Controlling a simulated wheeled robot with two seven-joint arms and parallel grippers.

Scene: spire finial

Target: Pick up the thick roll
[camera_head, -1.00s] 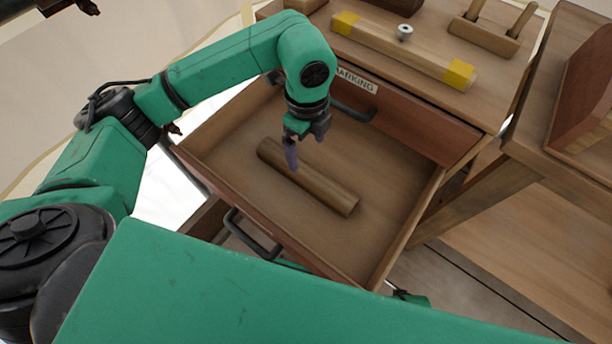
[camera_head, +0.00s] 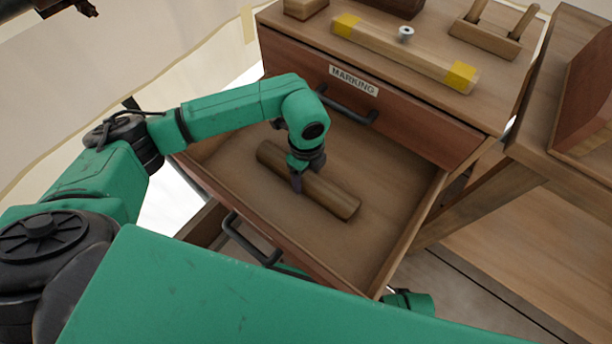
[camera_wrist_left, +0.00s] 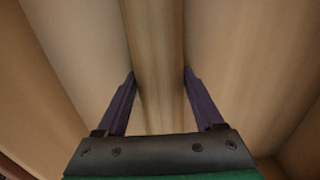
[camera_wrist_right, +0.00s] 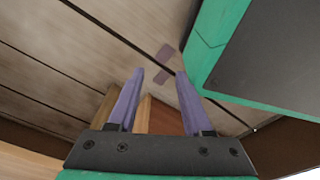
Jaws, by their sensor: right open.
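The thick roll (camera_head: 329,194) is a plain wooden cylinder lying slantwise on the floor of the open drawer (camera_head: 385,220). My left gripper (camera_head: 297,186) is low over its middle, pointing down. In the left wrist view the roll (camera_wrist_left: 155,50) runs between the two purple fingers of my left gripper (camera_wrist_left: 160,72), one finger on each side. Whether the fingertips press on the roll I cannot tell. My right gripper (camera_wrist_right: 160,72) is open with nothing between its fingers, away from the roll.
The drawer's walls and front with a black handle (camera_head: 250,240) surround the roll. Above is a closed drawer labelled MARKING (camera_head: 353,80). A wooden bar with yellow ends (camera_head: 390,45) lies on the cabinet top. The drawer floor right of the roll is clear.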

